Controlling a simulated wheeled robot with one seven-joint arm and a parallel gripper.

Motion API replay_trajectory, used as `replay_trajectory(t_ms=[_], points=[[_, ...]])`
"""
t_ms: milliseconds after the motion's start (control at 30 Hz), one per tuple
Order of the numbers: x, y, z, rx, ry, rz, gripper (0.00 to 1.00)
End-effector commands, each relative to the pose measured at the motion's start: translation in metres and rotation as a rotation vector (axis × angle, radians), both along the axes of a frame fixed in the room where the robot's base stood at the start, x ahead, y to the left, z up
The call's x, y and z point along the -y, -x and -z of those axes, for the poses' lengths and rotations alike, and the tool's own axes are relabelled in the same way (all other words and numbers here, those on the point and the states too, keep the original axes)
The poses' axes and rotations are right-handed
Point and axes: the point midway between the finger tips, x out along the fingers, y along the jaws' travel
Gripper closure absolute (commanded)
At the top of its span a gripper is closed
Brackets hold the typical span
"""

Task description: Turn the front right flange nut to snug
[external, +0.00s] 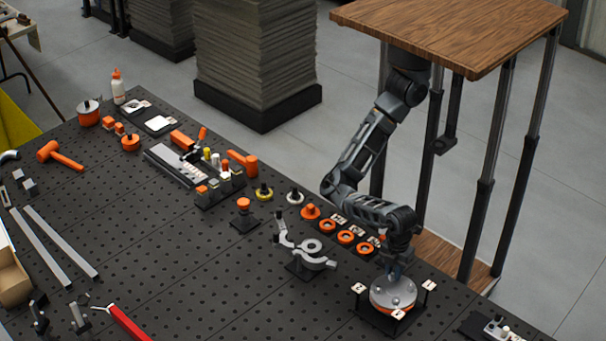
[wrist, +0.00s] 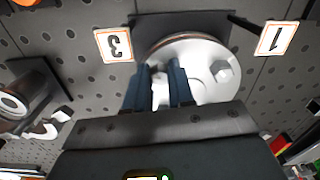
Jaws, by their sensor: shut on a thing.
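The flange is a round silver disc with an orange edge (external: 380,303) on a dark base, near the front right of the bench. It also shows in the wrist view (wrist: 205,55). My gripper (external: 396,275) points down at the top of the disc. In the wrist view its two blue-grey fingers (wrist: 160,80) are closed around a silver nut (wrist: 160,93), which they largely hide. Another hex nut (wrist: 222,72) stands free on the disc to the right. I cannot tell from the tags which position the held nut has.
The perforated bench (external: 215,285) is clear at front centre.

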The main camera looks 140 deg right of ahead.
Motion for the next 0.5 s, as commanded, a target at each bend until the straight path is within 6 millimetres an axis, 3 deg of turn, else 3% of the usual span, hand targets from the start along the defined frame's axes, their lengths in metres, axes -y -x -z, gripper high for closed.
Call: replay_trajectory(t_ms=[500], points=[[-0.0005,-0.0021,-0.0039,0.007,-0.006,0.035,1.00]])
